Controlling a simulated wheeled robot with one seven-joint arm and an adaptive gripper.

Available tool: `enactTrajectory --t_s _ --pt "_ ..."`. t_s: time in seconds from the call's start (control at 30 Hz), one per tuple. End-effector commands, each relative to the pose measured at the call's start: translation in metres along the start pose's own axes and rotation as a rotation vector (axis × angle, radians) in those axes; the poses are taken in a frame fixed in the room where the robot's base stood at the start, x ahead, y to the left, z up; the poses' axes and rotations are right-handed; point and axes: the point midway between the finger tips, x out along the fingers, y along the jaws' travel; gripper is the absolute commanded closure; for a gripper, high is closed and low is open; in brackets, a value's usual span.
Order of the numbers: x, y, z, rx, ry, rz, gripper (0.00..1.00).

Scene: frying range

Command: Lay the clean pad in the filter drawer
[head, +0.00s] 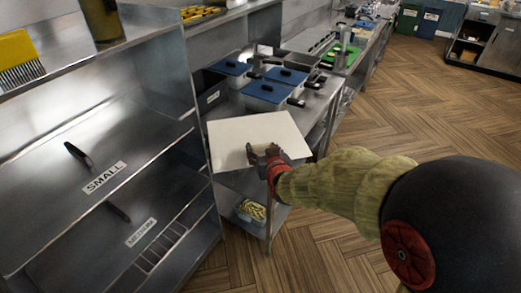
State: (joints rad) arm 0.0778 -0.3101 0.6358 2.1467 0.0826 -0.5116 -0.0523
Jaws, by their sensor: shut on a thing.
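The clean pad (240,133) is a flat off-white rectangular sheet near the middle of the head view. My gripper (262,154) is shut on its near edge and holds it out level or slightly tilted, in front of the steel counter. My arm reaches in from the right. No open filter drawer can be made out. The pad hides part of the counter front and the shelf below it.
A steel rack (100,150) with shelves labelled SMALL and MEDIUM stands close on the left. Blue-lidded containers (268,91) with black handles sit on the counter behind the pad. A tub of yellow pieces (250,211) is on the low shelf. The wooden floor at right is clear.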

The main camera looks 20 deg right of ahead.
Motion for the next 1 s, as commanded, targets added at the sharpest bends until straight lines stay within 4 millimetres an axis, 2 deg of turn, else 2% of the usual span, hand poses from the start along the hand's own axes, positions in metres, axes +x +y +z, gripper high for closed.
enactTrajectory --t_s 0.03,0.13,0.2,0.4,0.67,0.83,1.0 --pt "0.014 0.001 0.004 0.0 -0.002 0.001 0.73" --pt "0.038 0.001 0.004 -0.001 -0.001 0.0 0.73" --pt "0.053 0.002 0.015 -0.001 -0.004 0.0 0.73" --pt "0.085 0.003 0.031 0.0 -0.002 0.0 0.73" --pt "0.099 0.003 0.037 0.0 0.0 0.0 0.73" --pt "0.11 0.003 0.059 0.0 -0.003 0.0 0.73" --pt "0.113 0.003 0.065 0.0 0.001 0.0 0.73"
